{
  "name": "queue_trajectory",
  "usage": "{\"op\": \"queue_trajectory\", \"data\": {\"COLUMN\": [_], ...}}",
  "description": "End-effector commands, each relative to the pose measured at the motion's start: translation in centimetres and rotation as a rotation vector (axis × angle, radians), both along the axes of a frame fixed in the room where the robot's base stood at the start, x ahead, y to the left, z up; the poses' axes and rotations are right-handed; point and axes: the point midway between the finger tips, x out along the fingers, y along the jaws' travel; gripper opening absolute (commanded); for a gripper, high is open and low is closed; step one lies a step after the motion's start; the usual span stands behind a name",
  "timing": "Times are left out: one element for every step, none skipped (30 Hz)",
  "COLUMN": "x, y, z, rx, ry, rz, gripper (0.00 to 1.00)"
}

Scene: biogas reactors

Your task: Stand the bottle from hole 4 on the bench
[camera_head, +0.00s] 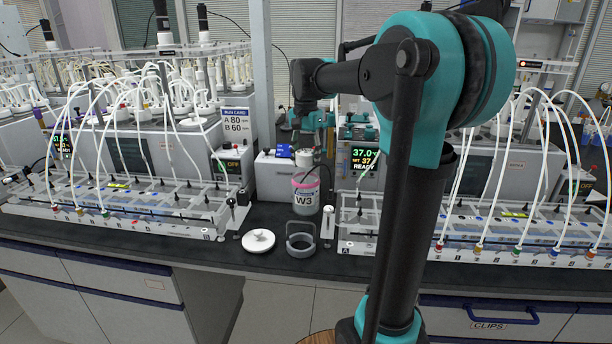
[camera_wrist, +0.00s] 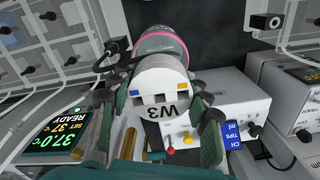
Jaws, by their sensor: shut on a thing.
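A bottle labelled W3 (camera_head: 305,197) with a pink band and a white cap is upright in the gap between the two white units. In the wrist view its white head, marked W3 (camera_wrist: 160,82), is between my fingers, with the pink band (camera_wrist: 163,42) beyond. My gripper (camera_wrist: 163,118) is shut on this head; in the head view it comes down over the bottle from above and is partly hidden by my arm. The bottle's base is close to the dark bench (camera_head: 262,215); I cannot tell whether it touches. No hole marked 4 can be made out.
A reactor rack (camera_head: 130,208) with tubes stands left, another (camera_head: 490,238) right. A white box with a blue label (camera_head: 277,178) is behind. Free bench is narrow.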

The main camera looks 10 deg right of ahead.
Motion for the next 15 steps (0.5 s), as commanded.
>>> {"op": "queue_trajectory", "data": {"x": [0.0, 0.0, 0.0, 0.0, 0.0, 0.0, 0.0, 0.0, 0.0, 0.0, 0.0, 0.0, 0.0, 0.0, 0.0], "y": [0.0, 0.0, 0.0, 0.0, 0.0, 0.0, 0.0, 0.0, 0.0, 0.0, 0.0, 0.0, 0.0, 0.0, 0.0], "z": [-0.5, -0.7, -0.8, -0.9, -1.1, -1.2, -1.4, -1.7, -2.1, -2.5, -2.9, -3.5, -3.9, -4.2, -4.6], "rx": [0.0, 0.0, 0.0, 0.0, 0.0, 0.0, 0.0, 0.0, 0.0, 0.0, 0.0, 0.0, 0.0, 0.0, 0.0], "ry": [0.0, 0.0, 0.0, 0.0, 0.0, 0.0, 0.0, 0.0, 0.0, 0.0, 0.0, 0.0, 0.0, 0.0, 0.0], "rz": [0.0, 0.0, 0.0, 0.0, 0.0, 0.0, 0.0, 0.0, 0.0, 0.0, 0.0, 0.0, 0.0, 0.0, 0.0], "gripper": [0.0, 0.0, 0.0, 0.0, 0.0, 0.0, 0.0, 0.0, 0.0, 0.0, 0.0, 0.0, 0.0, 0.0, 0.0]}}
